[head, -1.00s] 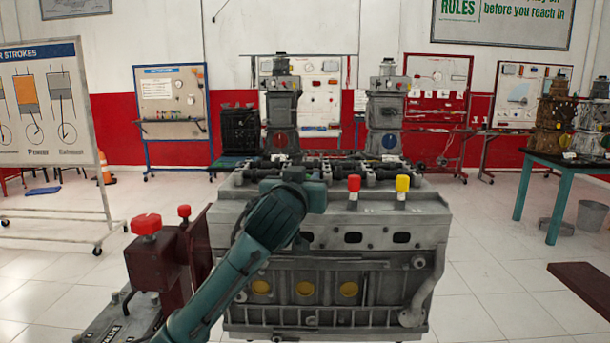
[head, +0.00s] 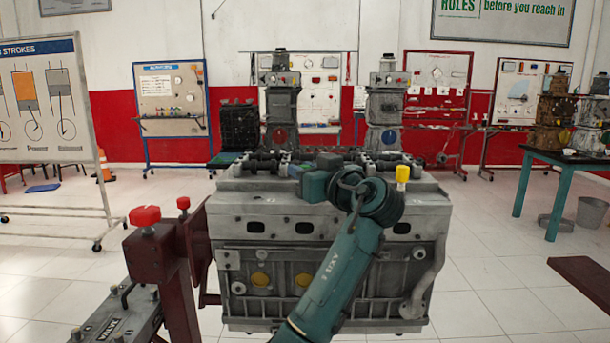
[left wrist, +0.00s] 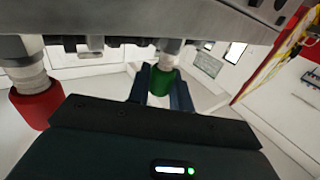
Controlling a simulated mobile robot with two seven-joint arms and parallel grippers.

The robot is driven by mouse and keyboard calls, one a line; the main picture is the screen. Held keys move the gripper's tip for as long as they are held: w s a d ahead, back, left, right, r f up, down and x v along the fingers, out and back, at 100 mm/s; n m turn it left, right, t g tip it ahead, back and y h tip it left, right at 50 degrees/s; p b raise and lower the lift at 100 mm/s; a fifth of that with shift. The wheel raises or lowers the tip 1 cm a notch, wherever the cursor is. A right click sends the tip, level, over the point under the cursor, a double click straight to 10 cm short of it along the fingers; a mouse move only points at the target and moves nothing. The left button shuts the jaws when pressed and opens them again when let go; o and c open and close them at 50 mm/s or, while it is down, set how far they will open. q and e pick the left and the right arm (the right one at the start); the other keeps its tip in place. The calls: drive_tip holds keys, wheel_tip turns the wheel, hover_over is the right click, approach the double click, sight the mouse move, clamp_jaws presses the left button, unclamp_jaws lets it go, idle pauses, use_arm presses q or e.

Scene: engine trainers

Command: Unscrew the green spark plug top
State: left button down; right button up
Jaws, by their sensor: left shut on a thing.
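The green spark plug top (left wrist: 163,82) sits on a pale plug under the engine edge in the left wrist view. My left gripper (left wrist: 160,92) has one finger on each side of it and is shut on it. In the head view my left gripper (head: 314,183) is over the top of the engine block (head: 260,207), and the green top cannot be made out there. The red spark plug top (left wrist: 38,104) is at the left of the wrist view. The yellow top (head: 402,172) stands upright right of my wrist in the head view. My right gripper is not in view.
A dark red engine stand (head: 150,258) with red knobs is at the left of the block. A teal-legged table (head: 553,170) with engine parts is at the right. A whiteboard (head: 45,105) stands at the left. The floor around is mostly clear.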

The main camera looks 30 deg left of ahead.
use_arm(q)
drive_tip(key=shift+f+n+g+y, duration=0.1)
drive_tip(key=shift+n+g+y, duration=0.25)
drive_tip(key=shift+g, duration=0.25)
drive_tip(key=c, duration=1.3)
unclamp_jaws()
drive_tip(key=b+v, duration=0.2)
drive_tip(key=v, duration=1.1)
